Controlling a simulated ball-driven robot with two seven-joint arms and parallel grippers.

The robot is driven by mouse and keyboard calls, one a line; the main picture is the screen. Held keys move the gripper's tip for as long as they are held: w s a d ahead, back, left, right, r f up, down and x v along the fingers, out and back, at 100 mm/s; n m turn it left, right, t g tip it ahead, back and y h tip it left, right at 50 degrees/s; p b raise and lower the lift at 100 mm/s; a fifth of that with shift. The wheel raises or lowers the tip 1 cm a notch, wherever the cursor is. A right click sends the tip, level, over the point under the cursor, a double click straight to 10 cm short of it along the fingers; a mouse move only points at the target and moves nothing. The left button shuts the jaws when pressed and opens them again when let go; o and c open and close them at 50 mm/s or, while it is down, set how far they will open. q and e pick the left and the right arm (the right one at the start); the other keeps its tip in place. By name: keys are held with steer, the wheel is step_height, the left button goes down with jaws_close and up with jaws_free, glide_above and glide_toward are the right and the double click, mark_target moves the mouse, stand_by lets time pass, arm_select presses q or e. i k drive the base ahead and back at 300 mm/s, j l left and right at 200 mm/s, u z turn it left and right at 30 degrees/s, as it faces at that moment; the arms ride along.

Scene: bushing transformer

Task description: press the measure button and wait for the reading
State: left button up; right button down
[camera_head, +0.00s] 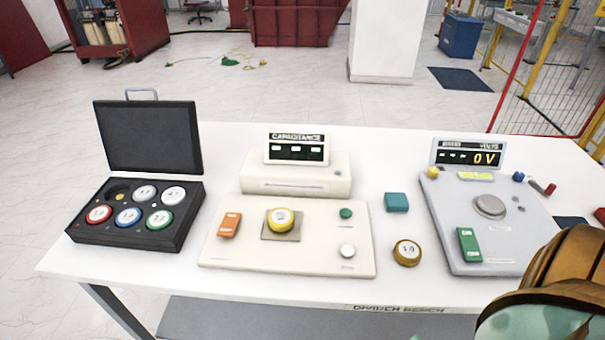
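The cream capacitance meter (222,249) stands mid-table. Its display (296,152) is headed CAPACITANCE and shows a few short dashes, no number. A yellow-rimmed round disc (280,219) sits on the square pad of its deck. To the right of the pad are a green button (346,213) and a white round button (347,250); their small labels are too small to read, so I cannot tell which is the measure button. An orange block (229,225) is at the deck's left. Neither gripper shows; a brown and teal rounded part, perhaps my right arm, fills the bottom right corner.
An open black case (167,240) with several round discs stands left. A teal block (396,202) and a loose brown-rimmed disc (407,252) lie right of the meter. A grey volts meter (520,258) reading 0 V stands at the right. The white table (160,265) is bare along its front left.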

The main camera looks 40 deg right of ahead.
mark_target(345, 213)
steer(key=z, duration=1.05)
